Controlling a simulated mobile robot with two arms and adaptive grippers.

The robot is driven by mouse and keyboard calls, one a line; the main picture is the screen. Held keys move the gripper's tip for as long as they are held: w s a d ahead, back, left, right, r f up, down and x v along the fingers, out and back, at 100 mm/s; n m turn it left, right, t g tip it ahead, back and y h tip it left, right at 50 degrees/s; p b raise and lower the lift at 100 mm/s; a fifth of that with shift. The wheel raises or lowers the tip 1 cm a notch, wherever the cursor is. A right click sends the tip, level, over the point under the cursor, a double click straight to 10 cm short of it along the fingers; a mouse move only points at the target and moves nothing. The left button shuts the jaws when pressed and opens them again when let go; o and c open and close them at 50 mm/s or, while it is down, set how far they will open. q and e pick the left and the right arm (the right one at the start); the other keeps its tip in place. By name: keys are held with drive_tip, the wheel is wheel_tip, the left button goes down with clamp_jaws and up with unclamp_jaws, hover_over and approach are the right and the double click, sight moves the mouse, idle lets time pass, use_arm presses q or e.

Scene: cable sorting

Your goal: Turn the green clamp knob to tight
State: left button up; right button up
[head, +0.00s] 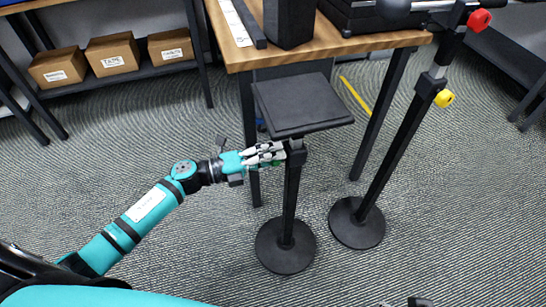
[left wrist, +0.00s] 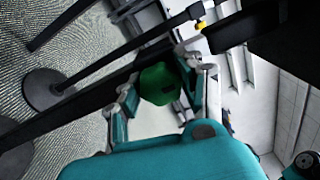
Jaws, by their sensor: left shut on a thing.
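The green clamp knob (left wrist: 160,84) sits between the two fingers of my left gripper (left wrist: 158,88) in the left wrist view. In the head view only a sliver of green shows under the fingers of my left gripper (head: 280,153), which is shut on it from the left. The knob is on the post of a black stand (head: 290,200) with a square black top plate (head: 302,104). Its mark for tight or loose cannot be read. A small dark piece at the bottom edge of the head view may be my right gripper (head: 420,302); its jaws cannot be made out.
A second black stand (head: 394,150) with a red knob (head: 479,20) and a yellow knob (head: 444,98) is close on the right. A wooden table (head: 350,43) stands behind the plate. Cardboard boxes (head: 112,54) sit on a shelf at back left. The carpet in front is clear.

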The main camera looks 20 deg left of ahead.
idle(0.4)
use_arm(q)
drive_tip(key=o, duration=1.2)
drive_tip(key=v, duration=1.2)
